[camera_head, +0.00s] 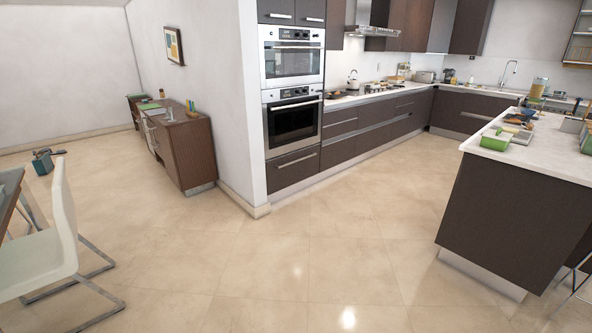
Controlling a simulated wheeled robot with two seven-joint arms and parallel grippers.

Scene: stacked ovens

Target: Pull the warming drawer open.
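The stacked ovens stand in a tall dark cabinet at the wall's end, left of centre in the head view. The upper oven (293,62) is silver with a dark window, and the lower oven (293,124) has a black front and a silver handle. Below them is a dark drawer front, the warming drawer (293,169), with a horizontal silver handle (296,161). The drawer looks shut. Neither of my grippers shows in this view. The ovens are across the room, with bare floor in front.
Wide tiled floor (290,255) lies free before the ovens. A kitchen island (510,218) stands at right, a white chair (50,245) at lower left. A wall corner (255,205) juts out left of the ovens. A brown cabinet (190,152) stands along that wall.

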